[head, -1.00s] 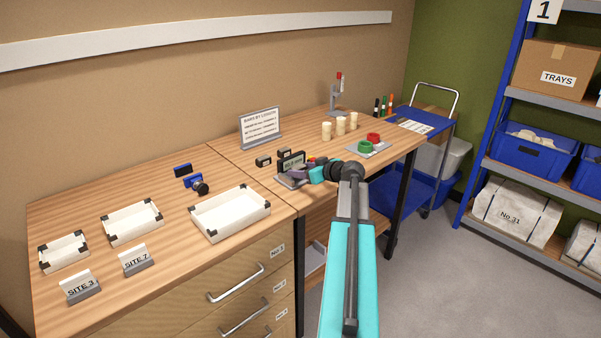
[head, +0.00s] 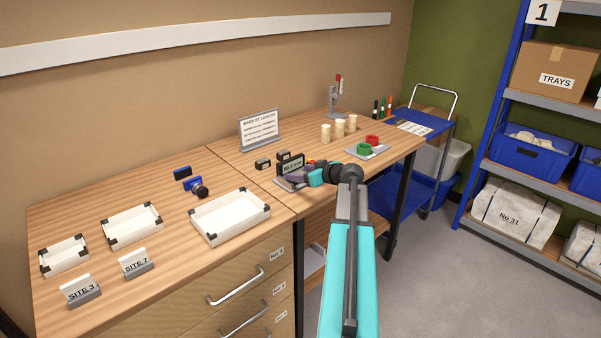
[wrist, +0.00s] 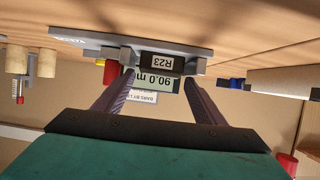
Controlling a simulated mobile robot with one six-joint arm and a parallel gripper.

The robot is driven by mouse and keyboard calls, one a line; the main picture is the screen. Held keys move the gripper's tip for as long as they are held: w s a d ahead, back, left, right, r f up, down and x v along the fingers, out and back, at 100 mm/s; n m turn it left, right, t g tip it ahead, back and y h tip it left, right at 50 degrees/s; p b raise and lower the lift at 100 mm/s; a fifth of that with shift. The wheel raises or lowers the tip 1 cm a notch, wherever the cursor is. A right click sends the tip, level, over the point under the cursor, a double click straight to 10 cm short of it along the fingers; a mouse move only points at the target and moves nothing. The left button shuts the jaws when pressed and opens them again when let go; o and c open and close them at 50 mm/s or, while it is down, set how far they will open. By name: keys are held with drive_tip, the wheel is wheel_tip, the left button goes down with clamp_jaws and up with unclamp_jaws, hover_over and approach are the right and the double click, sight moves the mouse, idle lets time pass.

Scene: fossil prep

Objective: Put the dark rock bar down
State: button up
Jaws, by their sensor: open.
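The dark rock bar (wrist: 160,63), its end marked R23, sits at a grey measuring gauge (wrist: 90,42) in the wrist view, which looks upside down. The gauge's display (wrist: 158,82) reads about 90.0; it also shows in the head view (head: 291,166). My gripper (wrist: 158,84) is open, with one purple finger on each side of the bar's end and a gap visible to both. In the head view my gripper (head: 303,173) is low over the gauge and hides most of the bar.
Small dark blocks (head: 262,164) stand just behind the gauge. White trays (head: 230,217) stand on the left bench. Bare wood lies left of the gauge.

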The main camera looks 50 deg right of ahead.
drive_tip(key=shift+w+a+r, duration=0.1)
drive_tip(key=shift+a+r, duration=0.05)
drive_tip(key=shift+r, duration=0.3)
drive_tip(key=shift+s, duration=0.35)
drive_tip(key=b+v, duration=0.2)
drive_tip(key=v, duration=0.9)
drive_tip(key=shift+s+r, duration=0.15)
drive_tip(key=shift+s, duration=0.05)
drive_tip(key=shift+s, duration=0.1)
